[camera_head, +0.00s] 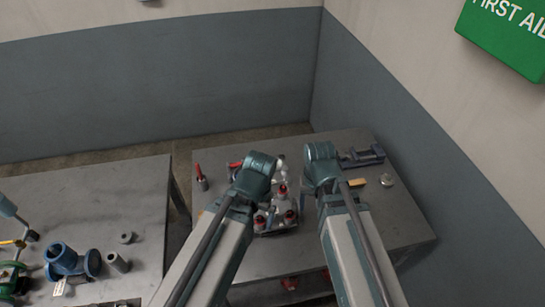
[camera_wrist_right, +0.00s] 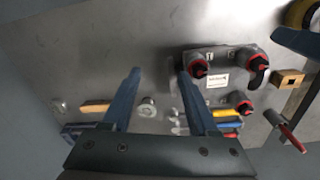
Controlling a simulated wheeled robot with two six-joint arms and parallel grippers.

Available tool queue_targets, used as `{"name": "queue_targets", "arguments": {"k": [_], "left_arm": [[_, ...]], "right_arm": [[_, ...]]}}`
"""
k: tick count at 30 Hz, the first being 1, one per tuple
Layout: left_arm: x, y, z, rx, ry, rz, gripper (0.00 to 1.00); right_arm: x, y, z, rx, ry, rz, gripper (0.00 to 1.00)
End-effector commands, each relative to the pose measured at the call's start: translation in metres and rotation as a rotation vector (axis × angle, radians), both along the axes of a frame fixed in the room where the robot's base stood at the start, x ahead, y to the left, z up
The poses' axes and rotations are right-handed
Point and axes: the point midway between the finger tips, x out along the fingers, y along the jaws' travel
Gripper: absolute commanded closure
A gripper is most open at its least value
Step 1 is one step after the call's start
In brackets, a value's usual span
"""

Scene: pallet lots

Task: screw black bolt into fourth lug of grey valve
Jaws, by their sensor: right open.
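My right gripper (camera_wrist_right: 158,70) is open and empty in the right wrist view, above the grey table top, its two blue fingers apart. A round silver piece (camera_wrist_right: 148,106) lies on the table and shows between the fingers. A blue-grey part at the right edge of the wrist view (camera_wrist_right: 300,42) may belong to my left gripper.
A blue flanged fitting (camera_head: 65,261) is on the left table.

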Motion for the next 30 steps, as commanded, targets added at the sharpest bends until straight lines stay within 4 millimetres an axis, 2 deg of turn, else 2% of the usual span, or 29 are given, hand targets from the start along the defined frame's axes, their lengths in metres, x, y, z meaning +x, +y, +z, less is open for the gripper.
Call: {"name": "queue_targets", "arguments": {"k": [1, 7, 14, 17, 24, 30], "left_arm": [[0.000, 0.000, 0.011, 0.000, 0.000, 0.001, 0.00], [0.000, 0.000, 0.022, -0.001, 0.000, 0.002, 0.00], [0.000, 0.000, 0.032, -0.001, 0.000, 0.003, 0.00], [0.000, 0.000, 0.036, -0.001, 0.000, 0.004, 0.00], [0.000, 0.000, 0.038, -0.001, 0.000, 0.004, 0.00], [0.000, 0.000, 0.038, -0.001, 0.000, 0.004, 0.00]], "right_arm": [[0.008, -0.004, 0.011, 0.006, -0.005, -0.057, 0.40], [0.026, -0.009, 0.022, 0.027, -0.020, -0.269, 0.40], [0.047, -0.004, 0.032, 0.045, -0.027, -0.545, 0.40], [0.059, 0.003, 0.036, 0.052, -0.027, -0.706, 0.40], [0.088, 0.040, 0.038, 0.055, -0.020, -1.203, 0.40], [0.100, 0.067, 0.038, 0.046, -0.016, -1.509, 0.40]]}}
